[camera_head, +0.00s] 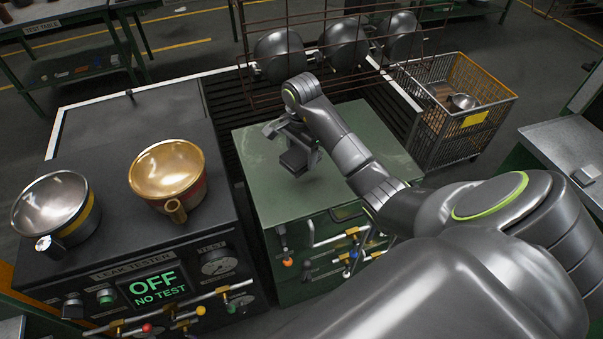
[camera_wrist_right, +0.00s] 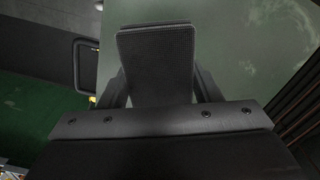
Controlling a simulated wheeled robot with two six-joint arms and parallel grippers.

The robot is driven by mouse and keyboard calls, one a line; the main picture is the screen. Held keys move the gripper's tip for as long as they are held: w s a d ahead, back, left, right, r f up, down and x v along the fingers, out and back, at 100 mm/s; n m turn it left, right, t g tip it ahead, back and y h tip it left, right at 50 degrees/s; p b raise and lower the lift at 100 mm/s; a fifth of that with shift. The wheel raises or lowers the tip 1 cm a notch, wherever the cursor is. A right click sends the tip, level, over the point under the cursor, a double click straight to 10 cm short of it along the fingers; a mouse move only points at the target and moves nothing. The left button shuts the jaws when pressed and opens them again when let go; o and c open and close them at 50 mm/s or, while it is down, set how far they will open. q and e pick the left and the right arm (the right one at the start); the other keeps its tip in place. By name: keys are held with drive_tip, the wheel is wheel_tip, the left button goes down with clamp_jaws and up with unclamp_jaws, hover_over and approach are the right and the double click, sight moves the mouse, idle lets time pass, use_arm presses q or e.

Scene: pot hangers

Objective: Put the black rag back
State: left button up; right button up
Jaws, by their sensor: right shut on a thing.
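My right gripper (camera_head: 296,150) is over the green cabinet top (camera_head: 262,150), pointing down. It is shut on the black rag (camera_head: 293,160), which shows as a small dark flat piece at the fingertips. My left gripper is not in view.
The leak tester (camera_head: 110,130) stands left, with a steel pot (camera_head: 50,205) and a brass-coloured pot (camera_head: 167,170) on it. A wire rack (camera_head: 290,85) with several hanging pots is behind. A wire basket cart (camera_head: 455,110) stands at right. The cabinet top is otherwise clear.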

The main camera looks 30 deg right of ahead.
drive_tip(key=b, duration=0.4)
hover_over(302, 184)
wheel_tip(302, 184, down, 5)
drive_tip(key=shift+a+r, duration=0.1)
wheel_tip(302, 184, down, 4)
drive_tip(key=shift+f, duration=0.1)
drive_tip(key=shift+f, duration=0.2)
drive_tip(key=o, duration=1.1)
drive_tip(key=shift+r, duration=0.15)
